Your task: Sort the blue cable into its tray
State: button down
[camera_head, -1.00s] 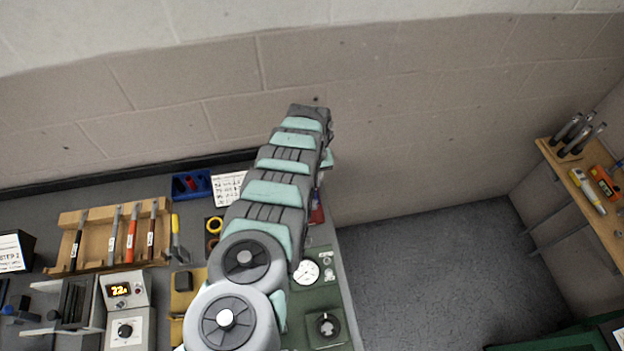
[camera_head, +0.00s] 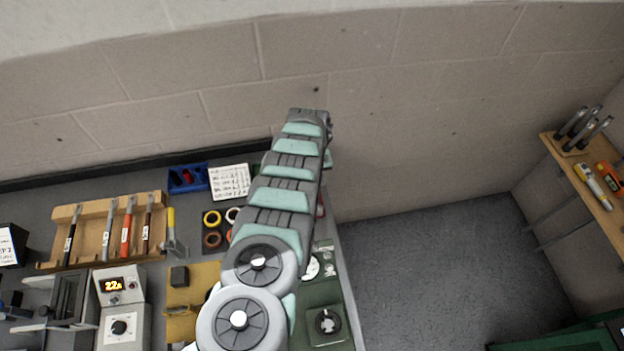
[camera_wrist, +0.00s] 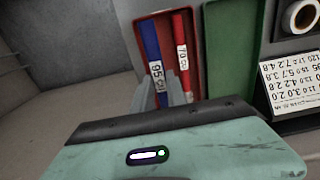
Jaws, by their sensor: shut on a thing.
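In the wrist view my gripper (camera_wrist: 160,90) is shut on the blue cable (camera_wrist: 150,42), a straight rod with a white "95 cu" label. The cable overlaps the left part of a red tray (camera_wrist: 196,85); I cannot tell whether it touches the tray floor. A red cable (camera_wrist: 179,28) labelled "70 cu" lies in the same tray, just right of the blue one. A green tray (camera_wrist: 227,50) to the right looks empty. In the head view my arm hides the gripper and cables.
A white note card (camera_wrist: 290,85) and tape rolls (camera_wrist: 300,16) are right of the trays. In the head view a wooden rack (camera_head: 90,217) with several cables, a blue bin (camera_head: 189,178) and a meter box (camera_head: 122,290) occupy the bench. Open floor (camera_head: 430,260) lies right.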

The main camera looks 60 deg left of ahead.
jog(key=shift+f+b, duration=2.5)
jog(key=shift+f, duration=0.4)
jog(key=shift+f+b, duration=0.3)
jog(key=shift+b, duration=0.05)
jog(key=c, duration=1.3)
grip_release()
jog(key=shift+o, duration=0.2)
jog(key=r+p, duration=0.3)
jog(key=shift+w+d+r, duration=0.1)
jog(key=shift+w, duration=0.15)
notch_tip(320, 180, up, 4)
jog(key=p, duration=0.3)
jog(key=shift+s, duration=0.15)
jog(key=shift+s, duration=0.1)
